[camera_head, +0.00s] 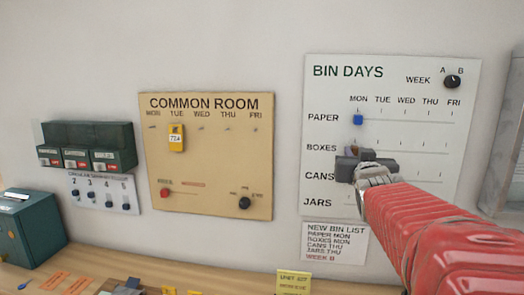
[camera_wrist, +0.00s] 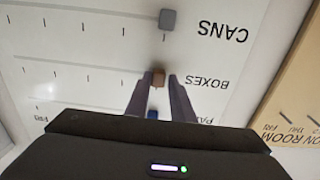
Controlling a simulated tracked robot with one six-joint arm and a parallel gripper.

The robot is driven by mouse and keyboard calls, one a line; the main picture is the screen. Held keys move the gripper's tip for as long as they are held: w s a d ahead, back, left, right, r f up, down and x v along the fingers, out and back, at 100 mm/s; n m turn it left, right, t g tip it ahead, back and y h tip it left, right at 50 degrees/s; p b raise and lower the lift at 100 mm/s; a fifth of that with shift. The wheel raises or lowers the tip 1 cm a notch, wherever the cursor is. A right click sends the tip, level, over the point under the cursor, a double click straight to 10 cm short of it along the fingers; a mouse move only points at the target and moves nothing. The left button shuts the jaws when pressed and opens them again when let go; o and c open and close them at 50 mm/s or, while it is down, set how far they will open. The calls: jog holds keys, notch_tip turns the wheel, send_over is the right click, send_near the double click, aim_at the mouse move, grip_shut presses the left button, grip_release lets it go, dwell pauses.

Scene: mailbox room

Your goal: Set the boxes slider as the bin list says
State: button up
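The boxes slider is a small brown knob (camera_wrist: 158,77) on the BOXES track of the white BIN DAYS board (camera_head: 465,120). It sits at the MON end, in line with the blue paper slider (camera_head: 358,119) above it. In the head view it is partly hidden by my gripper (camera_head: 354,160). In the wrist view, which is upside down, the fingers of my gripper (camera_wrist: 158,80) stand on either side of the brown knob, apart, with narrow gaps showing. The bin list (camera_head: 335,243) below reads PAPER MON, BOXES MON, CANS THU, JARS THU, WEEK B.
The grey cans slider (camera_wrist: 167,19) is close by at its track's MON end. A black WEEK knob (camera_head: 452,81) is at the board's top right. The tan COMMON ROOM board (camera_head: 225,165) hangs to the left. A wooden counter (camera_head: 235,270) with loose papers lies below.

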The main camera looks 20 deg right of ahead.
jog(key=o, duration=0.4)
jog(key=shift+a, duration=0.1)
jog(key=v, duration=1.3)
jog(key=shift+s+a, duration=0.15)
jog(key=shift+s, duration=0.15)
jog(key=shift+f, duration=0.1)
dwell(0.5)
